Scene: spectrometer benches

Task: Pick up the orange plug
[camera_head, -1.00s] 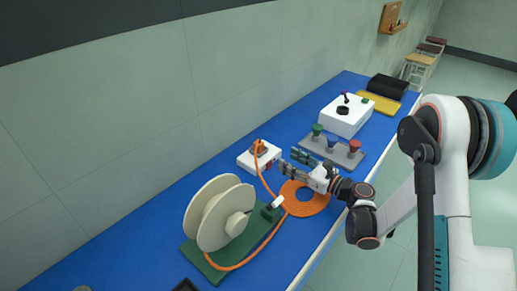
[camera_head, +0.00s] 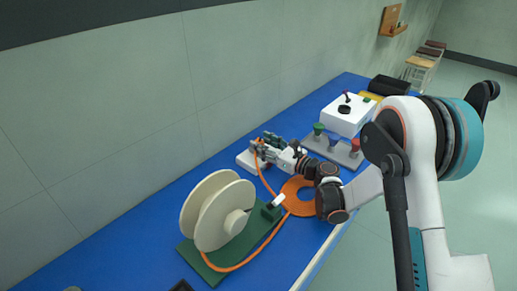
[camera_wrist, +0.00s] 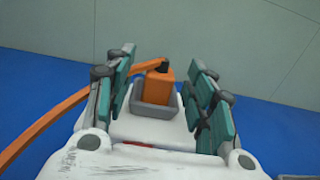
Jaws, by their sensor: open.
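The orange plug (camera_wrist: 159,83) stands upright in a grey socket (camera_wrist: 153,108) on a white box, as the wrist view shows. An orange cable (camera_wrist: 45,123) runs from its top off to the left. My gripper (camera_wrist: 160,75) is open, with one finger on each side of the plug and a gap to each. In the head view my gripper (camera_head: 262,145) reaches over the white box (camera_head: 247,162) and hides most of the plug.
A cream cable reel (camera_head: 213,212) on a green base (camera_head: 206,268) stands at the front left. A flat orange coil (camera_head: 297,202) lies under my arm. A grey rack with coloured knobs (camera_head: 335,149) and a white device (camera_head: 343,119) stand behind. The wall is close.

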